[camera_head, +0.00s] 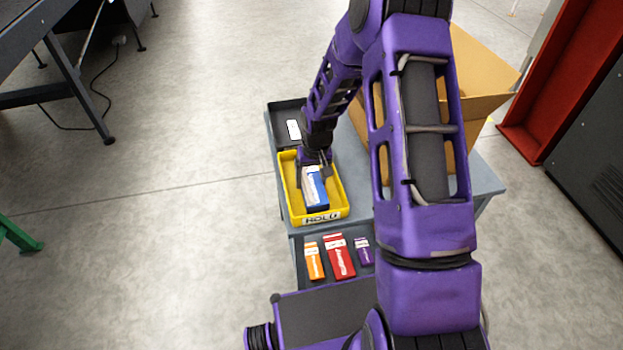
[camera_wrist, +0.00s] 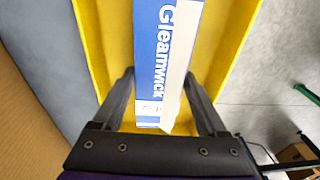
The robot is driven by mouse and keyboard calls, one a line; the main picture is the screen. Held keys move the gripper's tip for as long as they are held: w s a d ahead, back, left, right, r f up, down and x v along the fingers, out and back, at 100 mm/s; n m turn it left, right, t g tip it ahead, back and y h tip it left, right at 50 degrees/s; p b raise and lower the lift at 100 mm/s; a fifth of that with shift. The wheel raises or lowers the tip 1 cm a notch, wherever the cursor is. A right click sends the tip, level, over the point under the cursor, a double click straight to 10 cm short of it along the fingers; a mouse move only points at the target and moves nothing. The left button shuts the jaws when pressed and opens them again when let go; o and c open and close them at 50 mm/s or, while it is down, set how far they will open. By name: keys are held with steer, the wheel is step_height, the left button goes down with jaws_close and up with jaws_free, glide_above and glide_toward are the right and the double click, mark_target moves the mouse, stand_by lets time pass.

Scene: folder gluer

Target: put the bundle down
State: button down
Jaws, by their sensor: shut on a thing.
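The bundle is a blue and white carton block (camera_head: 315,188) lettered "Gleamwick", which shows close up in the wrist view (camera_wrist: 160,65). My gripper (camera_head: 314,165) is over the yellow tray marked "HOLD" (camera_head: 341,196), with its fingers on either side of the bundle. In the wrist view my gripper (camera_wrist: 162,100) is shut on the bundle's near end. The bundle is within the outline of the yellow tray (camera_wrist: 232,50). I cannot tell whether its underside touches the tray floor.
A dark tray (camera_head: 284,112) with a white item lies behind the yellow tray on the grey table (camera_head: 488,180). An open cardboard box (camera_head: 485,65) stands to the right, partly behind my arm. Orange (camera_head: 314,261), red (camera_head: 340,258) and purple (camera_head: 363,251) cartons lie in front.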

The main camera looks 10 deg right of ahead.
mark_target(315, 184)
steer(key=shift+f, duration=0.2)
jaws_free()
steer(key=shift+r, duration=0.2)
step_height(315, 184, up, 12)
steer(key=s+p, duration=0.1)
steer(key=p, duration=0.1)
steer(key=shift+s+d, duration=0.15)
steer(key=shift+d, duration=0.15)
